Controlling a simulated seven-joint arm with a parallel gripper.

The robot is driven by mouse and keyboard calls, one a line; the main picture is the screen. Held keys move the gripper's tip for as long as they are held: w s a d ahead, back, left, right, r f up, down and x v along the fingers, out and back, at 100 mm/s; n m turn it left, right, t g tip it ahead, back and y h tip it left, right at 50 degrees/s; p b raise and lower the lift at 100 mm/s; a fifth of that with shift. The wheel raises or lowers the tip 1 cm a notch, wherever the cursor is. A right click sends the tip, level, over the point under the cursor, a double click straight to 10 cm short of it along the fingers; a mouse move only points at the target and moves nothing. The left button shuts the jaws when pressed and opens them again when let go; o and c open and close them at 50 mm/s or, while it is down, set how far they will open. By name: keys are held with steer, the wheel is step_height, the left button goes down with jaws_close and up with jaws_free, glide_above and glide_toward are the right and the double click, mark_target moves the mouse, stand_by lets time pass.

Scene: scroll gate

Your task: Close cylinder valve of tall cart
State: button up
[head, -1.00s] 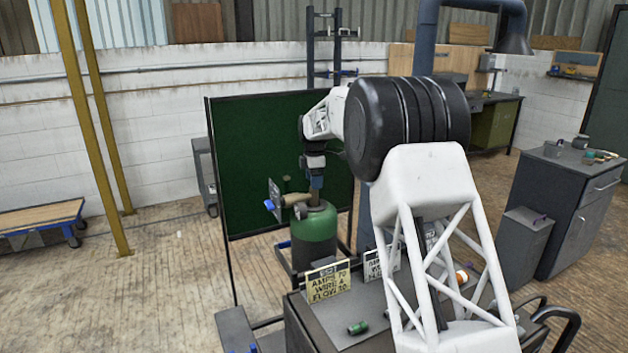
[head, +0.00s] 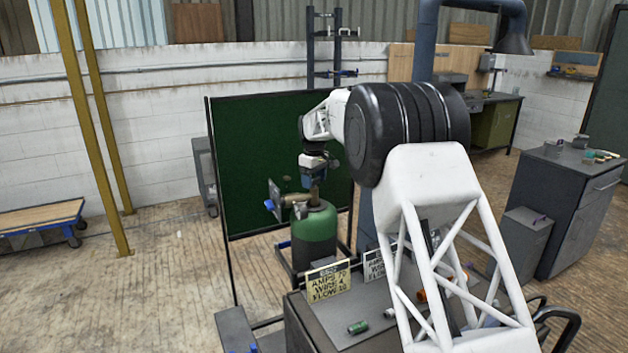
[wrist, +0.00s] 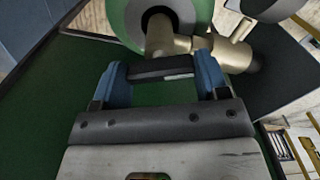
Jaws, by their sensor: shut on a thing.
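The green gas cylinder (head: 315,229) stands upright on the cart (head: 287,259), in front of a green screen. A brass valve (head: 297,199) sits on its top; it also shows in the wrist view (wrist: 232,54). My gripper (head: 315,186) is over the valve from above. In the wrist view, the blue fingers of my gripper (wrist: 162,72) stand on either side of a dark handwheel (wrist: 160,68), seen edge-on, and are shut on it. The far side of the handwheel is hidden.
The green screen (head: 250,150) is close behind. In front is a grey bench (head: 340,338) with a yellow sign (head: 328,281) and a green roll (head: 358,327).

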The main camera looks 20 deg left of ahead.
steer(key=m, duration=0.5)
steer(key=shift+m, duration=0.3)
steer(key=m, duration=0.6)
steer(key=shift+r, duration=0.1)
steer(key=m, duration=0.5)
steer(key=shift+m, duration=0.4)
steer(key=m, duration=0.5)
steer(key=shift+m, duration=0.3)
steer(key=o, duration=0.9)
steer(key=shift+o, duration=0.2)
steer(key=shift+r, duration=3.85)
